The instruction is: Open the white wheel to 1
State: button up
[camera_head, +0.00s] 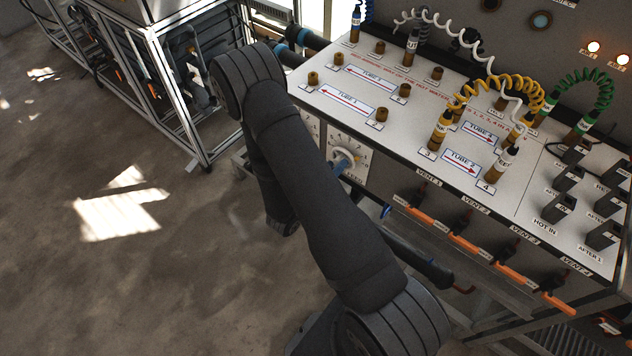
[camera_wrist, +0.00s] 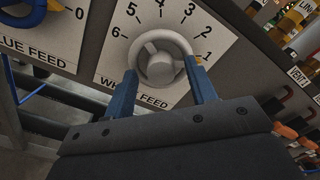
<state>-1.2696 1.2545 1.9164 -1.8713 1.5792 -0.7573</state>
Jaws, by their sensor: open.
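The white wheel (camera_wrist: 160,60) sits on a white dial plate (camera_wrist: 155,20) with the numbers 1 to 6 around it and a partly hidden label ending in "FEED". The 1 is at the right, the 6 at the left. My gripper (camera_wrist: 162,69) is open, with one blue finger at each side of the wheel's lower half. I cannot tell whether the fingers touch the rim.
A blue feed wheel (camera_wrist: 22,12) with its own dial is left of the white one. Orange vent handles (camera_head: 420,214) stick out along the panel front to the right. Tubes and coiled hoses (camera_head: 500,92) stand on the panel top. Open floor lies left.

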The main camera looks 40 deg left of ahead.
jog(key=s, duration=1.7)
jog(key=w, duration=1.7)
dwell(0.5)
